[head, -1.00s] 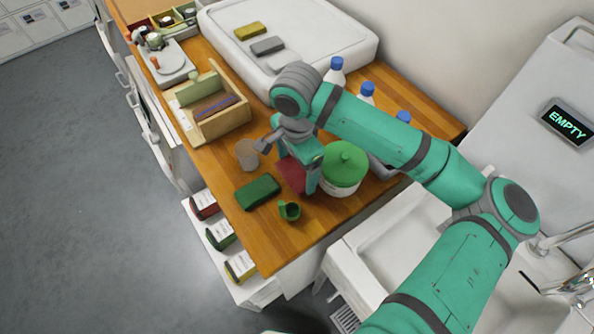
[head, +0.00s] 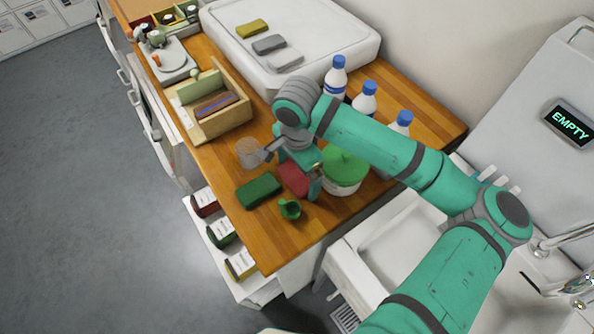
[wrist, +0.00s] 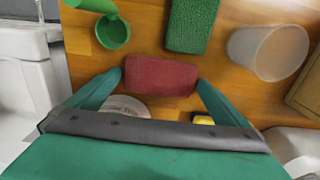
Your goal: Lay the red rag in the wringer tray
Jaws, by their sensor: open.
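The red rag (head: 294,181) is a small folded block lying on the wooden counter. It also shows in the wrist view (wrist: 160,76), between the two fingertips of my gripper (wrist: 161,82). The gripper (head: 298,176) is open and low over the rag, with one finger at each end of it; I cannot tell whether they touch it. Part of the rag is hidden by the gripper in the head view. A large white tray (head: 340,62) at the back of the counter bears yellow, grey and whitish folded pieces; I cannot tell for sure that it is the wringer tray.
A green rag (head: 258,190), a green cup (head: 290,209), a clear cup (head: 247,153) and a green-lidded tub (head: 344,170) crowd the gripper. Several blue-capped bottles (head: 366,98) stand behind. A wooden box (head: 222,120) and a scale (head: 172,65) are at left. A sink lies right.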

